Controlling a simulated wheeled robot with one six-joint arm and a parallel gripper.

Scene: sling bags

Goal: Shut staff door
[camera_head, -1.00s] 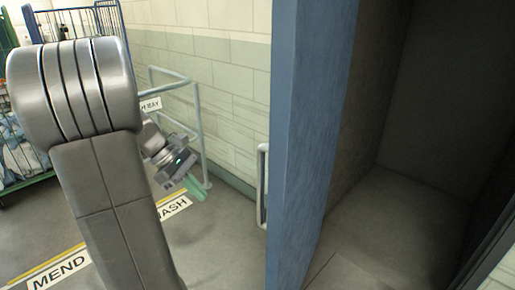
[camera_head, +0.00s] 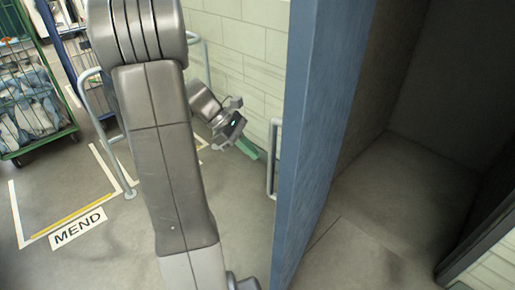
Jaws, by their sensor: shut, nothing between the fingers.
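The staff door (camera_head: 325,130) is a blue slab seen nearly edge-on right of the middle. It stands open, with a dark recess to its right. A grey vertical pull handle (camera_head: 272,160) is on its left face. My gripper (camera_head: 248,151), with green fingers, is shut and empty. In the picture it is just left of the handle; a small gap shows between them. My arm covers much of the view left of the door.
A metal rail (camera_head: 112,130) stands on the floor at the left. A green wire cage trolley (camera_head: 35,100) with cloth is farther left. A MEND floor label (camera_head: 78,228) lies by yellow and white lines. A pale block wall (camera_head: 245,60) is behind my gripper.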

